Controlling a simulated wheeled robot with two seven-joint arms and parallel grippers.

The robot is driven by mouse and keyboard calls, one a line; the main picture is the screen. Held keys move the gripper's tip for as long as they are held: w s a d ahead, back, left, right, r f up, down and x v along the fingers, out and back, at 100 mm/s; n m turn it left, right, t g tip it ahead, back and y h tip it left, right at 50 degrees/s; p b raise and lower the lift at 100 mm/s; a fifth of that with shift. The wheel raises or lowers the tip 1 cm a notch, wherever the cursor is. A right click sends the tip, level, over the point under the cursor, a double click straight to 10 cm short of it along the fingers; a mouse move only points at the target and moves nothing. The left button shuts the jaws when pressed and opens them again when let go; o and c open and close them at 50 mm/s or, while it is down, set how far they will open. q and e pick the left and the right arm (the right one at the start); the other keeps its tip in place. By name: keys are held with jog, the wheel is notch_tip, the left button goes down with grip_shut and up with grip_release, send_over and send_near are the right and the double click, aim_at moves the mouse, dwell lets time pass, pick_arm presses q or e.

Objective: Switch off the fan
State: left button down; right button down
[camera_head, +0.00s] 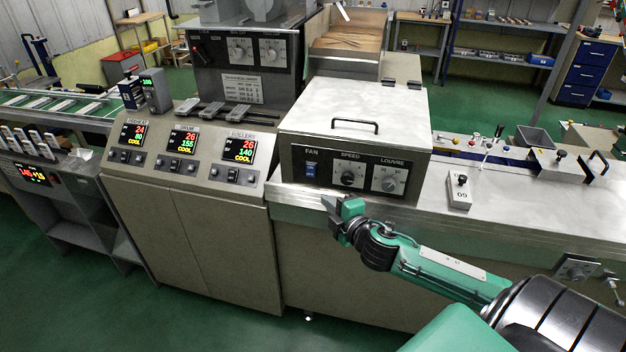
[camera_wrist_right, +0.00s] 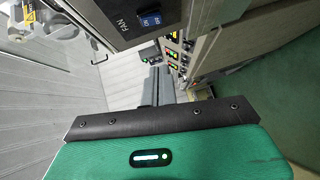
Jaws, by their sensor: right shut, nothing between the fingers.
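The fan switch (camera_head: 310,169) is a small blue rocker below the word FAN on the dark front panel of a metal box. It also shows in the right wrist view (camera_wrist_right: 150,20), near the top, beside the printed word FAN. My right gripper (camera_head: 338,204) is shut and empty, below and slightly right of the switch, apart from it. In the right wrist view its closed fingers (camera_wrist_right: 166,86) point along the machine front, below the switch. Which side of the rocker is pressed is too small to tell. My left gripper is not in view.
Speed knob (camera_head: 349,176) and louvre knob (camera_head: 389,180) sit right of the switch on the same panel. A metal ledge (camera_head: 300,196) runs under the box. Control panels with lit displays (camera_head: 182,141) stand at left. A small block marked 60 (camera_head: 459,191) stands at right.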

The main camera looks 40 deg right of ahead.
jog(key=p, duration=0.3)
send_near(306, 173)
jog(key=w+a, duration=0.2)
jog(key=shift+w+d+f+p, duration=0.2)
jog(key=shift+w+d+p, duration=0.25)
jog(key=shift+w+d, duration=0.35)
jog(key=shift+w+d+f+p, duration=0.25)
jog(key=shift+w+d+p, duration=0.2)
jog(key=shift+w, duration=0.55)
